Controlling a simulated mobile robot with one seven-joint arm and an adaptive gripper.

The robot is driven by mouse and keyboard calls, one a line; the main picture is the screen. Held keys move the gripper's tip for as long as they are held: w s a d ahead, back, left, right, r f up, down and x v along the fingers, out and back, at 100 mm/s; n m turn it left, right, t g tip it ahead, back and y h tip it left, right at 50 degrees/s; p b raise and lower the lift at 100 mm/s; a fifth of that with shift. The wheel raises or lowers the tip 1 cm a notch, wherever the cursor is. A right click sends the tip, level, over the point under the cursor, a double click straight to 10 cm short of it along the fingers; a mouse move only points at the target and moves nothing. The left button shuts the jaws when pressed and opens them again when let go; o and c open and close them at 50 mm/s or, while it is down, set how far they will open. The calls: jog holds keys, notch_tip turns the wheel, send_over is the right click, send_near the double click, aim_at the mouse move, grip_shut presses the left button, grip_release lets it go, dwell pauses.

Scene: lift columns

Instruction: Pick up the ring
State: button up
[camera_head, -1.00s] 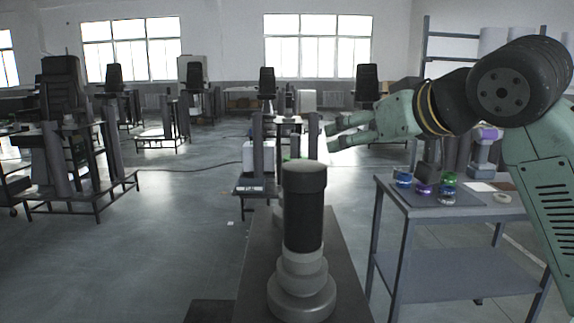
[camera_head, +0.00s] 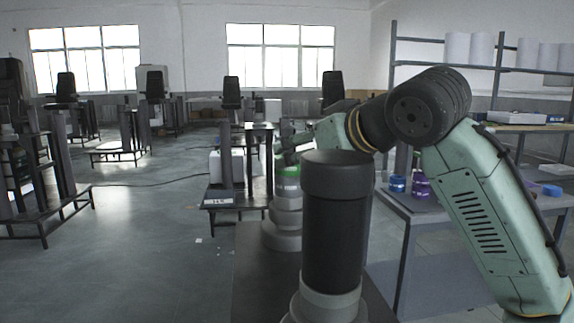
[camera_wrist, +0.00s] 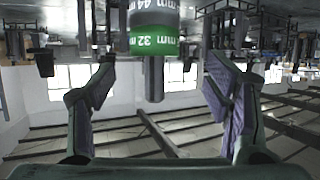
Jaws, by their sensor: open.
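No ring shows clearly now. A round pale ring-like piece lay on the right workbench (camera_head: 405,206) one second ago, but my arm covers that spot now. My gripper (camera_head: 287,150) hangs just above the green top of a stepped column (camera_head: 288,172), partly hidden by a black column in front. In the wrist view my gripper (camera_wrist: 160,66) is open, its two padded fingers wide apart with nothing held. Between and beyond them is the green step (camera_wrist: 152,46) marked 32 mm, with a dark pin (camera_wrist: 154,78) at its end.
A large black-topped column (camera_head: 335,215) stands close in front. A blue piece (camera_head: 397,183) and a purple piece (camera_head: 420,185) stand on the right workbench. A rack with white rolls (camera_head: 470,48) is behind.

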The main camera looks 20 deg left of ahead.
jog(key=x, duration=0.7)
jog(key=shift+w+r+p, duration=0.1)
jog(key=shift+w+p, duration=0.3)
jog(key=shift+w, duration=0.1)
jog(key=c, duration=1.4)
